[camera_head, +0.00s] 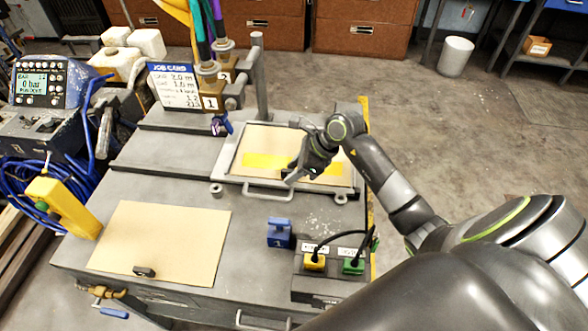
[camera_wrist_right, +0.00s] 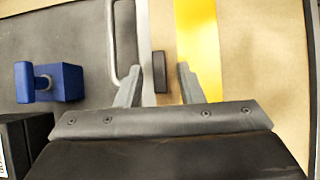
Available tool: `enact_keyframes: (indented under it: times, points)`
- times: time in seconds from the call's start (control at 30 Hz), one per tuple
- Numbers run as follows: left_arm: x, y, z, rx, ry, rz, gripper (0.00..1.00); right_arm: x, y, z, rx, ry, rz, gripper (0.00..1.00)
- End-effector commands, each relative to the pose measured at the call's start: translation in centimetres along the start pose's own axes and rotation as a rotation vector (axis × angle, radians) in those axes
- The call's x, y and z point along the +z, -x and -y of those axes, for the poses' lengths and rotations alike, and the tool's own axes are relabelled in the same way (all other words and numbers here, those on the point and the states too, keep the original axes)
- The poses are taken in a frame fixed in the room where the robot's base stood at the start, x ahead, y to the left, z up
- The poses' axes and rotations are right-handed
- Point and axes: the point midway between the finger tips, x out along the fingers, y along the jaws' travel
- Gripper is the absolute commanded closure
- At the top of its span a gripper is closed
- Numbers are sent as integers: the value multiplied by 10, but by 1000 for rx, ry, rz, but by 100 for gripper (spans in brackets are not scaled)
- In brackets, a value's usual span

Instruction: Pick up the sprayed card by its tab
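The sprayed card (camera_head: 259,146) is a tan sheet with a yellow stripe (camera_head: 262,160), lying in a shallow grey tray (camera_head: 231,160) on the bench. Its small dark tab (camera_wrist_right: 159,72) shows at the card's near edge in the right wrist view. My right gripper (camera_head: 295,173) is over the card's near side in the head view and covers part of the stripe. In the wrist view its two fingers (camera_wrist_right: 159,68) are spread, one on each side of the tab, with gaps visible. I cannot tell its exact height above the tab. My left gripper is not in view.
A plain tan card (camera_head: 165,240) with a dark tab lies at the bench's front left. A tray handle (camera_head: 267,190), a blue block (camera_head: 279,232) and a dark box with yellow and green plugs (camera_head: 330,268) are close by. A post and hoses stand behind.

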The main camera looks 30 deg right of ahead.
Motion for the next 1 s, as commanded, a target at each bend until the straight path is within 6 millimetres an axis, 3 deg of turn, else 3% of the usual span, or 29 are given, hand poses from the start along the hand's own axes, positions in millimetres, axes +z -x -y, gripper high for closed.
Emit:
enact_keyframes:
  times: [0.03,0.27,1.0]
  points:
    - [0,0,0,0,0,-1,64,0,0,0,0,0,0,72]
    - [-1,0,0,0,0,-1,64,0,0,0,0,1,0,100]
    - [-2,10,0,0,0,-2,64,12,18,0,-1,2,-1,100]
